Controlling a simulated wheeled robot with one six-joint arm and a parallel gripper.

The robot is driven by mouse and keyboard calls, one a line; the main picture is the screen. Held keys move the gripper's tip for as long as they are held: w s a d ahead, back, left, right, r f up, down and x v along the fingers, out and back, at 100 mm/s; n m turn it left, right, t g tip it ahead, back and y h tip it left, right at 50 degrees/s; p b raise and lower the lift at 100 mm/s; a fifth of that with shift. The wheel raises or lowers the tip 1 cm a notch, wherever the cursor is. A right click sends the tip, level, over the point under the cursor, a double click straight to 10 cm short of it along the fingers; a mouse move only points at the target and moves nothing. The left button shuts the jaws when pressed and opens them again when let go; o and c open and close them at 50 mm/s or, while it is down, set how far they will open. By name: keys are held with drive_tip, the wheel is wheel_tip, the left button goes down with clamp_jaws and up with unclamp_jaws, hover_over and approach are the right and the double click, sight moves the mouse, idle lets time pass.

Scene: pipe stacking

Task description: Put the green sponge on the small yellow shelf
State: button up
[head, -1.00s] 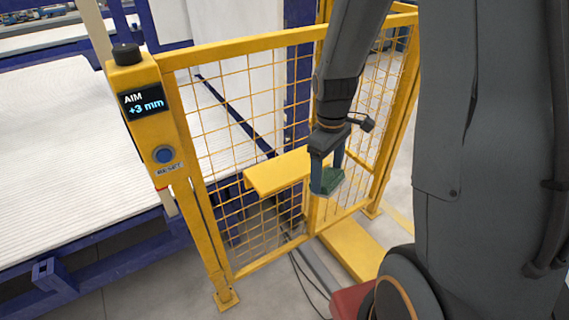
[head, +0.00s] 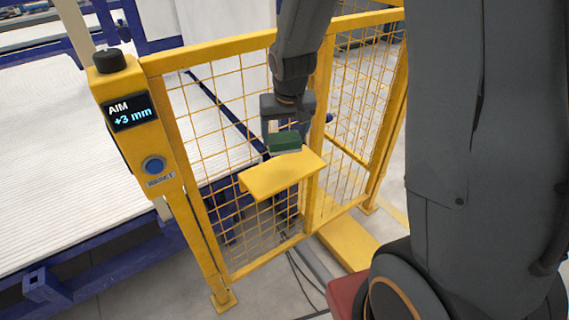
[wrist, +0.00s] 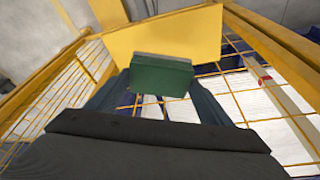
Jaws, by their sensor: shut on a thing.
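The green sponge (head: 285,142) has a paler layer along one side. My gripper (head: 286,138) is shut on it, above the back part of the small yellow shelf (head: 268,181). In the wrist view the sponge (wrist: 161,76) sits between the fingertips (wrist: 160,88), and the shelf (wrist: 185,34) lies beyond it. The shelf is a flat plate fixed to the yellow mesh fence, and its top is bare. I cannot tell whether the sponge touches the shelf.
The yellow mesh fence (head: 222,120) stands right behind the shelf. A post at left carries a display (head: 131,112) reading "AIM +3 mm" and a blue button (head: 153,165). A white ribbed bed (head: 60,165) lies behind. Grey floor is open below.

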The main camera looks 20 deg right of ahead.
sight(285, 141)
wheel_tip(285, 141, down, 4)
drive_tip(key=shift+s+a+f, duration=0.1)
drive_tip(key=shift+f, duration=0.05)
drive_tip(key=shift+f+b, duration=0.45)
drive_tip(key=shift+f, duration=1.9)
drive_tip(key=o, duration=0.9)
drive_tip(key=shift+r, duration=0.1)
